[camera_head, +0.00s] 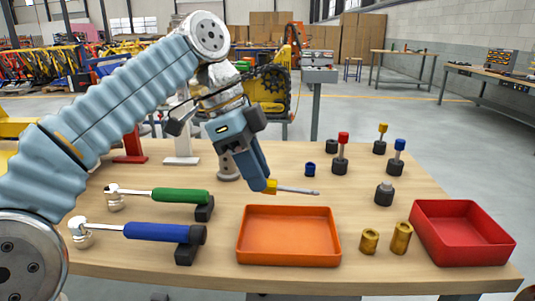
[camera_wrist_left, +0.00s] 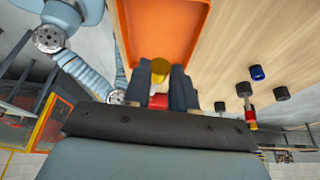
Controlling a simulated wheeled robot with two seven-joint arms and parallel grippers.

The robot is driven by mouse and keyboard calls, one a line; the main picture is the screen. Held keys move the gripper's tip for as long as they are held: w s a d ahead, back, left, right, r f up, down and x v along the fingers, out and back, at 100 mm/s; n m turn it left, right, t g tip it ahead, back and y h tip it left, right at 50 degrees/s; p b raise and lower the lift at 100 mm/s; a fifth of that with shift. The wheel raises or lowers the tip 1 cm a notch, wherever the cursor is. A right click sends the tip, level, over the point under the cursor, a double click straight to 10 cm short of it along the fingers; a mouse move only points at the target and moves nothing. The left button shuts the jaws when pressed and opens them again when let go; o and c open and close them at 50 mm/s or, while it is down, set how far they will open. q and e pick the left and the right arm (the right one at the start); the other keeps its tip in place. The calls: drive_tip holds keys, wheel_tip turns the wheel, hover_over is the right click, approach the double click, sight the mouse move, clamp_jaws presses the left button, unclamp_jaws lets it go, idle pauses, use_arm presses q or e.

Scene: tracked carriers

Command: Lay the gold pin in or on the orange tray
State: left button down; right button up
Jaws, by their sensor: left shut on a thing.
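The gold pin (camera_head: 272,187) has a gold head and a thin grey shaft that points right, nearly level. My left gripper (camera_head: 266,183) is shut on its head, holding it in the air. In the left wrist view the round gold end (camera_wrist_left: 160,66) shows between the two dark fingers of my left gripper (camera_wrist_left: 158,86). The orange tray (camera_head: 290,262) lies empty at the table's front middle. In the head view the pin appears just above the tray's back rim, apart from it. The orange tray (camera_wrist_left: 165,22) also shows in the left wrist view. My right gripper is out of view.
A red tray (camera_head: 462,230) sits at the right, with two gold cylinders (camera_head: 369,240) beside it. Several pins, including a red-headed one (camera_head: 343,140), stand in dark holders behind. Green-handled (camera_head: 180,196) and blue-handled (camera_head: 158,232) tools rest on the left.

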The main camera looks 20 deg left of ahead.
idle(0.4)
use_arm(q)
wheel_tip(320, 180, down, 8)
drive_tip(key=b, duration=0.6)
drive_tip(key=shift+b, duration=0.4)
drive_tip(key=shift+f+b, duration=0.3)
drive_tip(key=shift+f, duration=0.15)
drive_tip(key=c, duration=0.8)
unclamp_jaws()
